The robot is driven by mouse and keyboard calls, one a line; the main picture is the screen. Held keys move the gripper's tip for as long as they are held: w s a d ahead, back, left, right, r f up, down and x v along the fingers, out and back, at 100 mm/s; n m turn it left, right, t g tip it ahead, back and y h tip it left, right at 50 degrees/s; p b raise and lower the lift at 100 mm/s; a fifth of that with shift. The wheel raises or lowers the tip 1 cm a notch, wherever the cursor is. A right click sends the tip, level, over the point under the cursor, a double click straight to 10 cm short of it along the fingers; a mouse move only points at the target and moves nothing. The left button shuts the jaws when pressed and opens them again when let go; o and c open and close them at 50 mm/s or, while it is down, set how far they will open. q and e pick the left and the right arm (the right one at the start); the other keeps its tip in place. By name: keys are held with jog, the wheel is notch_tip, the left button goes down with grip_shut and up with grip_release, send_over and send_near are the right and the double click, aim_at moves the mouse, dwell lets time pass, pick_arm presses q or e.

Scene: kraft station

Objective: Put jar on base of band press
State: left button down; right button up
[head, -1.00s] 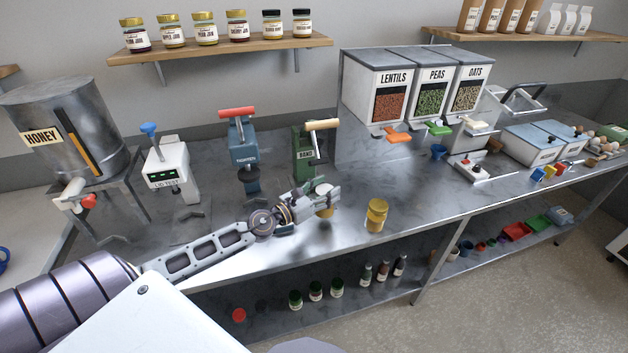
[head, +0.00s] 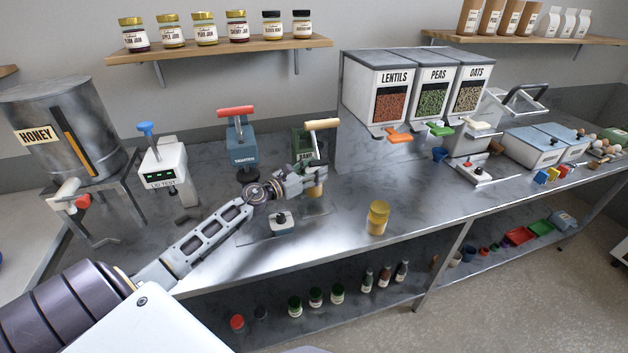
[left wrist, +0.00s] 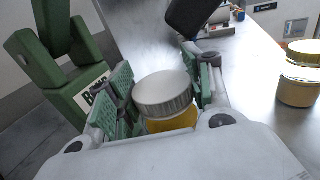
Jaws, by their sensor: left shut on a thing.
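My left gripper (head: 308,180) is shut on a jar (head: 314,189) in front of the green band press (head: 303,146). In the left wrist view the jar (left wrist: 166,100) has a pale ridged lid and amber contents, and sits between the green-padded fingers (left wrist: 158,92). The press (left wrist: 72,75) stands just beyond and to the left of the fingers there. Its base is mostly hidden by my gripper, so I cannot tell whether the jar touches it. My right gripper is not in view.
Another amber jar (head: 378,217) with a yellow lid stands to the right on the bench. A blue press (head: 242,145) and a white lid tester (head: 163,167) stand left of the band press. A small device (head: 281,222) sits in front of my left gripper.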

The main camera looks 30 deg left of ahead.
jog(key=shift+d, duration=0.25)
pick_arm(q)
jog(key=shift+f+b, duration=0.3)
jog(key=shift+f, duration=1.35)
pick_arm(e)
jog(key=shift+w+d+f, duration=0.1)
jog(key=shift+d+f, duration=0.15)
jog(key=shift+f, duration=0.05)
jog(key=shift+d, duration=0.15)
pick_arm(q)
jog(key=shift+f, duration=0.1)
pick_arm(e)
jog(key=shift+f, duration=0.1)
pick_arm(q)
jog(key=c, duration=0.6)
grip_release()
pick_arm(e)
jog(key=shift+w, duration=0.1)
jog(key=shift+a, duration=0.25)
